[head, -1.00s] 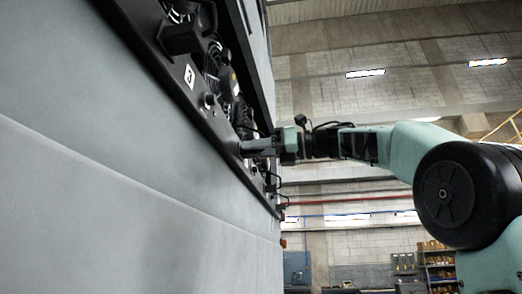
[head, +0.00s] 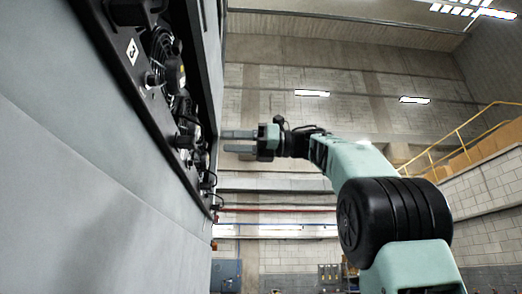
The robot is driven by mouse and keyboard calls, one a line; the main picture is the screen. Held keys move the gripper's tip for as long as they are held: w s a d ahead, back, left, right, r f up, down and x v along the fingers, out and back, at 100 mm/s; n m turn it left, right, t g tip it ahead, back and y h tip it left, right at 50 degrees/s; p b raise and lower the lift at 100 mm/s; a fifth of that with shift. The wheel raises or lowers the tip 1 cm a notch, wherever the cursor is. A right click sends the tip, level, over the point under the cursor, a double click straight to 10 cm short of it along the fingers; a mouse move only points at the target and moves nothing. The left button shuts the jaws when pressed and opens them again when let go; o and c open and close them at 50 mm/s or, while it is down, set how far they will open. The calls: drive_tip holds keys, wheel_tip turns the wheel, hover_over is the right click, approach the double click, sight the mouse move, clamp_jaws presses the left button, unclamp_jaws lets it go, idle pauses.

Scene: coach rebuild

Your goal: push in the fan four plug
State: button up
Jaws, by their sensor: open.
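My gripper (head: 238,141) is in the head view, with its two fingers apart and pointing left at the fan panel (head: 124,92) in the coach side. Nothing shows between the fingers. The fingertips are near the panel's right part, beside dark round plugs and fans. One dark plug (head: 186,140) sticks out just left of the fingertips. Another plug (head: 152,79) sits further up the panel, near a white number label (head: 132,51). I cannot tell which plug belongs to fan four, and the label is too small to read surely.
The grey coach side (head: 75,190) fills the left of the view. Black cables (head: 208,182) loop out from the panel's lower end. The hall behind is open, with a yellow railing (head: 455,135) at the far right.

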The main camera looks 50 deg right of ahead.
drive_tip(key=v, duration=0.7)
idle(0.6)
